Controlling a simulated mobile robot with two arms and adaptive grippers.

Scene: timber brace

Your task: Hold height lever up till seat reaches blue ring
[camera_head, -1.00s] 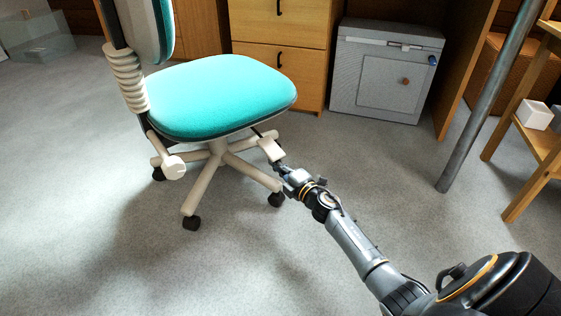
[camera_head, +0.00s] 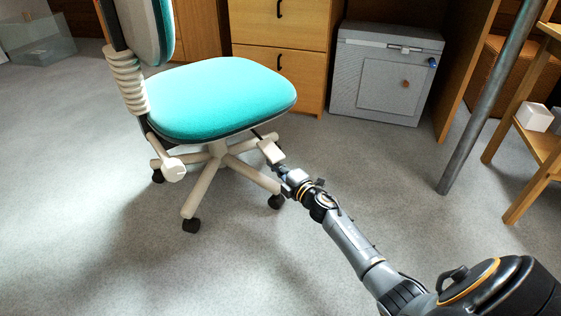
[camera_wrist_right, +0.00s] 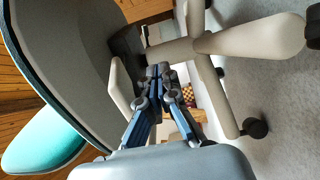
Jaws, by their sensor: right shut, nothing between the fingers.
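The office chair has a turquoise seat (camera_head: 222,93) on a cream five-star base (camera_head: 217,165). A cream paddle-shaped lever (camera_head: 270,151) sticks out under the seat's right side. My right gripper (camera_head: 278,167) is just below the paddle, shut and empty. In the right wrist view my right gripper's fingertips (camera_wrist_right: 159,72) are together, with the pale paddle (camera_wrist_right: 121,88) close beside them and the seat's grey underside (camera_wrist_right: 65,50) at left. I cannot tell whether fingers and paddle touch. I cannot make out a blue ring in either view. My left gripper is not in view.
A cream round knob (camera_head: 174,170) sits at the chair's left side. Wooden drawers (camera_head: 278,70) and a grey box (camera_head: 385,75) stand behind the chair. A metal pole (camera_head: 490,100) and a wooden shelf (camera_head: 540,145) stand at right. The carpet in front is clear.

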